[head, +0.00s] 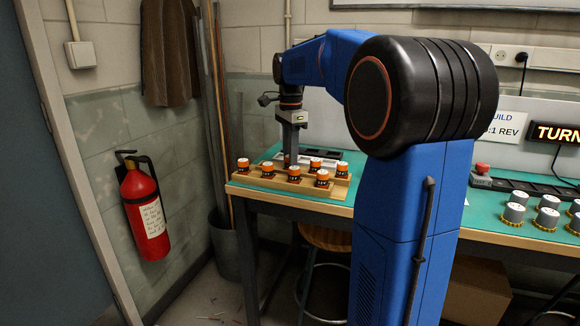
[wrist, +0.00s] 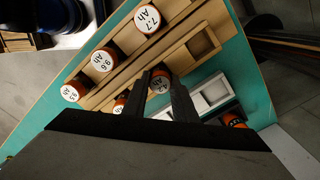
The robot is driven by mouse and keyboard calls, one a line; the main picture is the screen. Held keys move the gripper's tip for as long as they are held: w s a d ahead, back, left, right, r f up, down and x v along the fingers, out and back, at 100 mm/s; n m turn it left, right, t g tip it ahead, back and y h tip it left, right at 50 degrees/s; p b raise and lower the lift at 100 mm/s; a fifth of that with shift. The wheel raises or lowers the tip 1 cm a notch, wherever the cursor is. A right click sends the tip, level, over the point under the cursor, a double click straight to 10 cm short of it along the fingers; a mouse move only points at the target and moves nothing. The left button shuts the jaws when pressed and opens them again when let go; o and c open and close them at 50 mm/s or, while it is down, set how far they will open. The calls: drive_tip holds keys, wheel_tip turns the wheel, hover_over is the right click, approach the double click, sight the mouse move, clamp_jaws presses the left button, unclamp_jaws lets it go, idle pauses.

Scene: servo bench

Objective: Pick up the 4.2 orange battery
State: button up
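Several orange batteries with white round labels stand in a stepped wooden rack (head: 335,190). My gripper (head: 290,162) points down over the rack from behind its front row. In the wrist view, its two dark fingers (wrist: 160,75) stand apart on either side of one orange-and-black battery (wrist: 160,84). That battery's label is partly hidden; its number is unreadable, so I cannot tell if it is the 4.2 one. Whether the fingers touch it is unclear. Neighbouring batteries read 7.7 (wrist: 147,20) and 9.6 (wrist: 102,61). Another battery (wrist: 118,107) is half covered by the gripper.
An empty square socket (wrist: 201,43) is in the rack beside the enclosed battery. A pale tray with recesses (wrist: 214,92) and another orange item (wrist: 233,119) lie on the green bench top. A red stop button (head: 481,170) and grey capped parts (head: 514,213) are at right.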

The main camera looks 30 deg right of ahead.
clamp_jaws()
drive_tip(key=shift+r, duration=0.1)
